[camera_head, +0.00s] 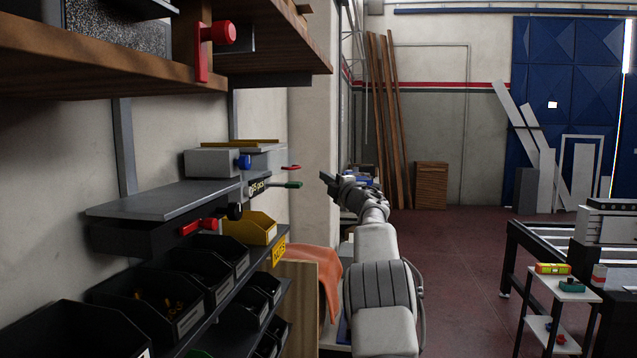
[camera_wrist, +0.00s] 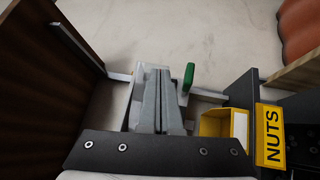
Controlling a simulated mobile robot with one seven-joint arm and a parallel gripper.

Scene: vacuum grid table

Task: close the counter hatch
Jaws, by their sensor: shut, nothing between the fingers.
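A pale grey unit (camera_head: 256,160) with a partly readable "pcs" label stands at the far end of the left shelving. A green handle (camera_head: 288,185) sticks out of it to the right, with a smaller red lever (camera_head: 291,167) above. I cannot tell which part is the counter hatch or whether it is open. My gripper (camera_head: 328,181) is shut and empty, just right of the green handle. In the wrist view my shut fingers (camera_wrist: 157,85) point at the wall, with the green handle (camera_wrist: 188,77) close to their right; contact cannot be told.
A grey box with a blue knob (camera_head: 243,162) and a dark box with a red handle (camera_head: 199,226) stand nearer. A wooden shelf (camera_head: 110,75) overhangs them. A yellow bin (camera_wrist: 214,122) and NUTS sign (camera_wrist: 272,135) lie right of the fingers.

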